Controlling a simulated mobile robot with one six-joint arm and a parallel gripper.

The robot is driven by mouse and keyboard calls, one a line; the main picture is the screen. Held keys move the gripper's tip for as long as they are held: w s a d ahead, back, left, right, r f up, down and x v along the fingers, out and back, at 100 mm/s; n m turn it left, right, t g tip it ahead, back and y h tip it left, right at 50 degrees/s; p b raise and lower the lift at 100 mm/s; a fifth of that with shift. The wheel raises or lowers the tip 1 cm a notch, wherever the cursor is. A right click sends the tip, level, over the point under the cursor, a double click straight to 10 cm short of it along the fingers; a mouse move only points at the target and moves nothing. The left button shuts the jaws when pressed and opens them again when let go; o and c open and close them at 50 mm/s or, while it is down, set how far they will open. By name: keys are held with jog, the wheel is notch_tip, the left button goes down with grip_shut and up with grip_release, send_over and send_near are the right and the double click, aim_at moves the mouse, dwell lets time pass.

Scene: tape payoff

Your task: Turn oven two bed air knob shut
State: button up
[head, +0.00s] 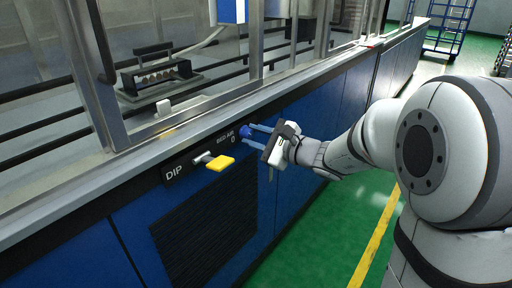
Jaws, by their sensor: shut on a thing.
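A small blue knob (246,132) sits on the blue front panel of the machine, beside the label "BED AIR" and a "0" mark. My gripper (252,135) reaches in from the right and is shut on this knob, with its fingers on either side of it. The knob's pointer direction is too small to tell. The fingers cover part of the knob.
A yellow lever (220,163) on the panel, by the label "DIP", sticks out just left of the knob. A metal ledge (215,112) runs above the panel, and a black grille (208,232) is below. Green floor (318,236) in front is clear.

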jog(key=shift+n+b, duration=0.4)
jog(key=o, duration=1)
jog(key=shift+d, duration=0.1)
jog(key=p+v, duration=0.2)
jog(key=v, duration=0.5)
jog(key=shift+s+d, duration=0.2)
jog(key=shift+s, duration=0.05)
jog(key=shift+r, duration=0.1)
